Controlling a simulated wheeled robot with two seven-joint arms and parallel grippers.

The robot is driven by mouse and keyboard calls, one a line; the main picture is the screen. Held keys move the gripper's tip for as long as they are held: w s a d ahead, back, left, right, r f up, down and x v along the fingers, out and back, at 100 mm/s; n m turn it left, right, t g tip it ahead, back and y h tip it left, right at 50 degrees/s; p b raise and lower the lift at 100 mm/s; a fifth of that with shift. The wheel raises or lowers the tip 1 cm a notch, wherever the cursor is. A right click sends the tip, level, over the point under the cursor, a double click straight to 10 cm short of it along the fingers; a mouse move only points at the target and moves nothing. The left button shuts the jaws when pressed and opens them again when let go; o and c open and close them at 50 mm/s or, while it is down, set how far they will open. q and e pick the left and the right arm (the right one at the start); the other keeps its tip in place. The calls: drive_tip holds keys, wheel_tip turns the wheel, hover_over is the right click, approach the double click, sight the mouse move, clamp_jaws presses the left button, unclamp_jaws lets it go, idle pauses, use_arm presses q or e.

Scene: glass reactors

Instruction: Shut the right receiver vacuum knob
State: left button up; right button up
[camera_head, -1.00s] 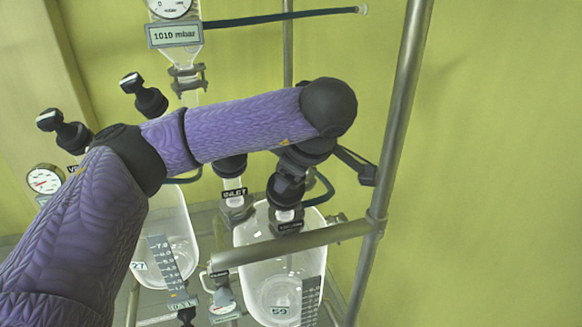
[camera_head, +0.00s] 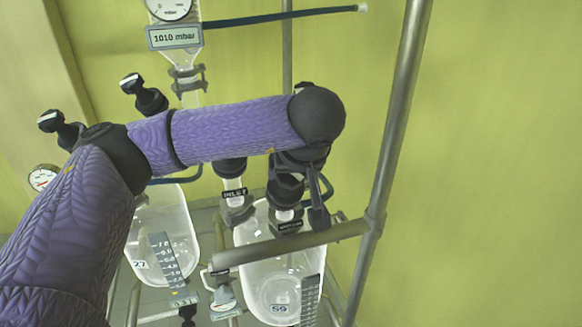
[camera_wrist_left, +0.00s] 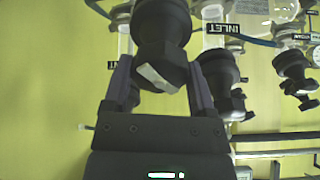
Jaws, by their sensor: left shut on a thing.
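The right receiver (camera_head: 262,268) is a clear glass vessel marked 59, low in the head view. Its black vacuum knob (camera_head: 285,188) sits on a glass neck above a small dark label (camera_head: 289,227), too small to read surely. My left gripper (camera_head: 308,186) is at this knob, mostly hidden under my purple arm. In the left wrist view, the gripper (camera_wrist_left: 160,82) has its two fingers on either side of the black knob (camera_wrist_left: 162,28) and is shut on its faceted grip, which has a pale face. My right gripper is not in view.
The INLET knob (camera_head: 230,168) stands close to the left of the held knob. A metal rail (camera_head: 290,245) crosses in front, joined to an upright pole (camera_head: 385,170) on the right. The left receiver (camera_head: 178,225) and two more black knobs are further left.

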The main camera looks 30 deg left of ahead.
use_arm(q)
drive_tip(key=m+p, duration=0.1)
drive_tip(key=m, duration=0.5)
drive_tip(key=shift+r+m+h, duration=0.1)
drive_tip(key=shift+m+h, duration=0.2)
drive_tip(key=m+p, duration=0.1)
drive_tip(key=m, duration=0.2)
drive_tip(key=shift+m, duration=0.3)
drive_tip(key=m+p, duration=0.1)
drive_tip(key=m, duration=0.1)
drive_tip(key=shift+m+h, duration=0.4)
drive_tip(key=m+p, duration=0.2)
drive_tip(key=p, duration=0.1)
drive_tip(key=m+p, duration=0.1)
drive_tip(key=p, duration=0.1)
drive_tip(key=m+p, duration=0.2)
drive_tip(key=p, duration=0.1)
drive_tip(key=shift+r+m+p, duration=0.25)
drive_tip(key=shift+m+p, duration=0.05)
drive_tip(key=shift+p, duration=0.05)
drive_tip(key=shift+f+m+h+p, duration=0.15)
drive_tip(key=shift+m+h+p, duration=0.15)
drive_tip(key=shift+m+p, duration=0.5)
drive_tip(key=shift+f+p, duration=0.15)
drive_tip(key=shift+p, duration=0.3)
